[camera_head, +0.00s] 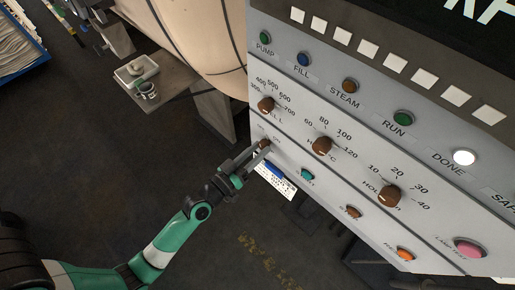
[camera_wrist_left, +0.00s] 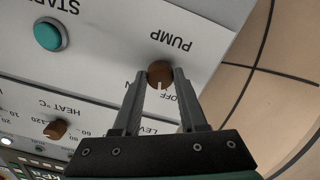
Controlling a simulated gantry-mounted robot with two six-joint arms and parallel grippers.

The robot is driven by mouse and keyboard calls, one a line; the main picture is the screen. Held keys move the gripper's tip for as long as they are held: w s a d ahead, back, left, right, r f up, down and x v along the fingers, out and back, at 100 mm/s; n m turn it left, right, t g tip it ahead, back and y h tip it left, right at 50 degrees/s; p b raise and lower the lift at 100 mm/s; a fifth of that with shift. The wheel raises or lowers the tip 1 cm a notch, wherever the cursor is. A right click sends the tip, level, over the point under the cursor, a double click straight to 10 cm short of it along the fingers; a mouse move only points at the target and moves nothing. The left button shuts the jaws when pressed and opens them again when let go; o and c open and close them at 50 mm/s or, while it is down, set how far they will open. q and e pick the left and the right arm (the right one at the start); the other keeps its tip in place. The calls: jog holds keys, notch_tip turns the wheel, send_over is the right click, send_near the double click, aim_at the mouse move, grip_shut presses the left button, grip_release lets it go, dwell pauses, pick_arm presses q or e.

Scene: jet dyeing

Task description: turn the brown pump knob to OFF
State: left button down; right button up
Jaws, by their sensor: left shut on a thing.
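The brown pump knob (camera_wrist_left: 160,70) sits on the grey panel (camera_wrist_left: 110,70) under an upside-down PUMP label in the left wrist view. The fingers of my left gripper (camera_wrist_left: 163,80) are shut on the knob from either side. The knob's white mark points down in that view, between the partly covered ON lettering at left and the OFF lettering at right. In the head view the left gripper (camera_head: 258,154) reaches the panel's lower left, and its fingers partly cover the pump knob (camera_head: 265,143). My right gripper is not in view.
Other brown knobs for level (camera_head: 266,105), heat (camera_head: 322,146) and hold (camera_head: 390,195) are above and to the right. A teal button (camera_head: 308,174) is close to the right. The DONE lamp (camera_head: 464,157) looks white. A rounded tan vessel (camera_head: 205,45) stands behind.

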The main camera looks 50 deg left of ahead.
pick_arm(q)
jog(key=shift+n+p, duration=0.3)
jog(key=shift+n, duration=1.6)
jog(key=shift+c, duration=2.2)
grip_release()
jog(key=shift+s, duration=0.1)
jog(key=s+d+b, duration=0.1)
jog(key=s+b, duration=0.4)
jog(key=s, duration=0.6)
jog(key=shift+s, duration=0.2)
